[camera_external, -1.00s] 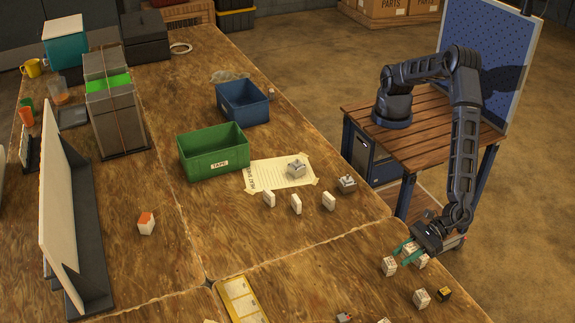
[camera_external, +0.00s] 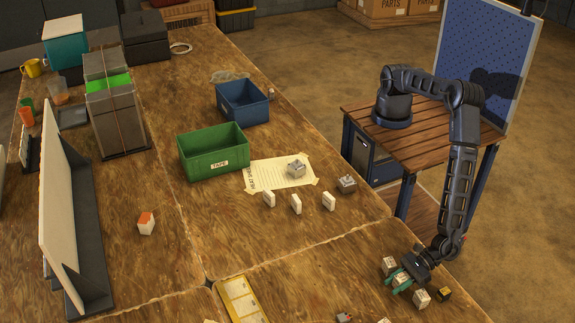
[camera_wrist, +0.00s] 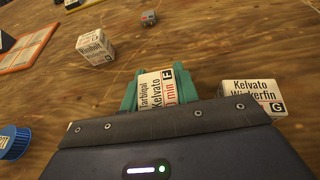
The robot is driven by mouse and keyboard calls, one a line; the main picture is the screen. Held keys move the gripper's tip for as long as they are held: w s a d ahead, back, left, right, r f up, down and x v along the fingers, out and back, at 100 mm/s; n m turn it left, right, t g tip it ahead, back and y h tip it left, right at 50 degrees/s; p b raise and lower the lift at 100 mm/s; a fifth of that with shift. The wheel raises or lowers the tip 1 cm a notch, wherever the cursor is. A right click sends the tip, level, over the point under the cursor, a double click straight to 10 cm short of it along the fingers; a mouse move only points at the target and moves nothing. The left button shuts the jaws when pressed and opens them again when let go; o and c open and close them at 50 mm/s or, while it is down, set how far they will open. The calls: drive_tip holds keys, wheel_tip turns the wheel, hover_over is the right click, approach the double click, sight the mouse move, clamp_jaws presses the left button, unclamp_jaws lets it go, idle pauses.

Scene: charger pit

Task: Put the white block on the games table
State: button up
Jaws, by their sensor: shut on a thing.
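My gripper (camera_external: 402,279) is low over the near right part of the wooden table (camera_external: 330,250). A second white block (camera_wrist: 252,96), marked G, lies close to the right of the gripper. A third white block (camera_wrist: 95,47) stands ahead to the left. In the external view, white blocks stand on either side of the gripper (camera_external: 390,265) (camera_external: 422,297). I cannot tell which surface is the games table.
Three white pieces (camera_external: 296,204) stand near a paper sheet (camera_external: 280,173). A green bin (camera_external: 213,152) and a blue bin (camera_external: 243,102) stand farther back. A yellow panel (camera_external: 241,300) lies at the front.

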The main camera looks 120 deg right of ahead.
drive_tip(key=shift+f, duration=0.7)
drive_tip(key=shift+f, duration=0.15)
drive_tip(key=o, duration=1)
drive_tip(key=shift+c, duration=0.2)
drive_tip(key=shift+s+r, duration=0.1)
drive_tip(key=shift+r, duration=0.1)
drive_tip(key=v, duration=1.1)
drive_tip(key=shift+s+r, duration=0.2)
drive_tip(key=shift+s, duration=0.15)
